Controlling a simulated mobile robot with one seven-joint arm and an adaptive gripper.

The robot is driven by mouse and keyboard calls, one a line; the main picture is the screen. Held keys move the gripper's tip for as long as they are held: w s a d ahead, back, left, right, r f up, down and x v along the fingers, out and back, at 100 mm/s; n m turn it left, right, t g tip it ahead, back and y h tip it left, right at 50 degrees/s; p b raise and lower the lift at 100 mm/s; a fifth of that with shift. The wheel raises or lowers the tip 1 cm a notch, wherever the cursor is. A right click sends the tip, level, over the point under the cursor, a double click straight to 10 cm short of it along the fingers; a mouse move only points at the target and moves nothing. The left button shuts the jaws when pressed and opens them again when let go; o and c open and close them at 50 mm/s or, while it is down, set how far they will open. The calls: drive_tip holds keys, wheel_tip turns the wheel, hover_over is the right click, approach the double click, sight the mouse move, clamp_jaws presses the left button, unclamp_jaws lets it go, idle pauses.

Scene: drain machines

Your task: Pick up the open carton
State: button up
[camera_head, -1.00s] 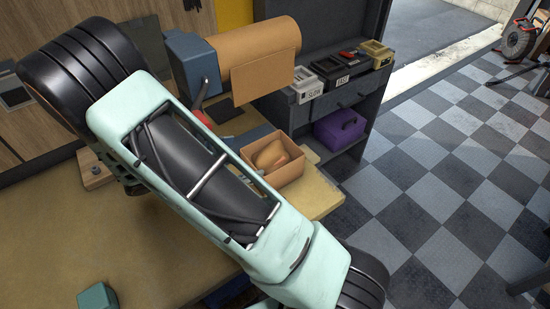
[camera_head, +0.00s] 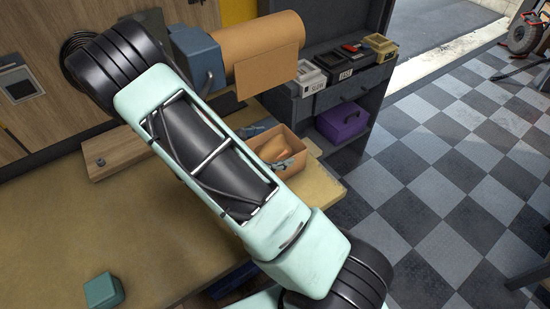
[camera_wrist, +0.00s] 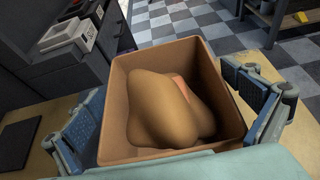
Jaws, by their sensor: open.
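The open carton (camera_head: 299,163) is a brown box without a lid, standing near the right end of the yellowish workbench. It holds a rounded tan object (camera_head: 272,150). In the wrist view the carton (camera_wrist: 122,88) fills the middle, and the tan object (camera_wrist: 165,105) lies inside it, with a small reddish patch beside it. My gripper (camera_wrist: 172,112) is open, with one blue-padded finger at the left side of the carton and one at the right. I cannot tell whether the fingers touch its walls. In the head view my arm hides part of the carton.
A dark shelf unit holds small bins (camera_head: 312,78) and a purple box (camera_head: 342,121) right of the carton. A large brown roll (camera_head: 268,45) stands behind it. A teal block (camera_head: 103,290) and a wooden board (camera_head: 122,152) lie on the bench (camera_head: 60,235).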

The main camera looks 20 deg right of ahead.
drive_tip(key=c, duration=1.6)
drive_tip(key=shift+r, duration=0.2)
